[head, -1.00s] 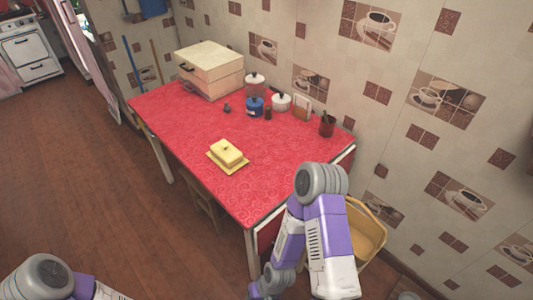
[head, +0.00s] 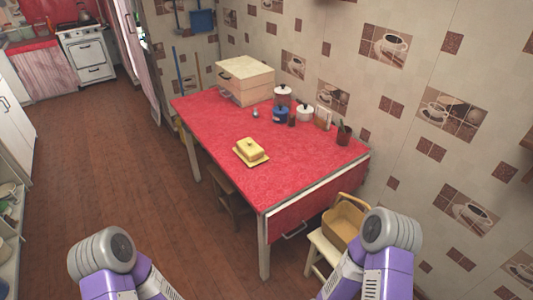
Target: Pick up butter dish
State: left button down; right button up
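The yellow butter dish (head: 250,152) with its lid on sits on the red oilcloth of the table (head: 215,127), near the table's left long edge. Nothing touches it. My left and right arms come in at the bottom of the head view, well short of the table. Both grippers are out of the picture.
A bread box (head: 245,80), canisters (head: 282,114), a white pot (head: 305,113) and a brown cup (head: 343,135) stand along the table's wall side. Open wooden floor (head: 120,170) lies left.

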aim_at(252, 154)
jog(key=z, duration=0.95)
jog(key=i, duration=0.55)
jog(key=u, duration=0.55)
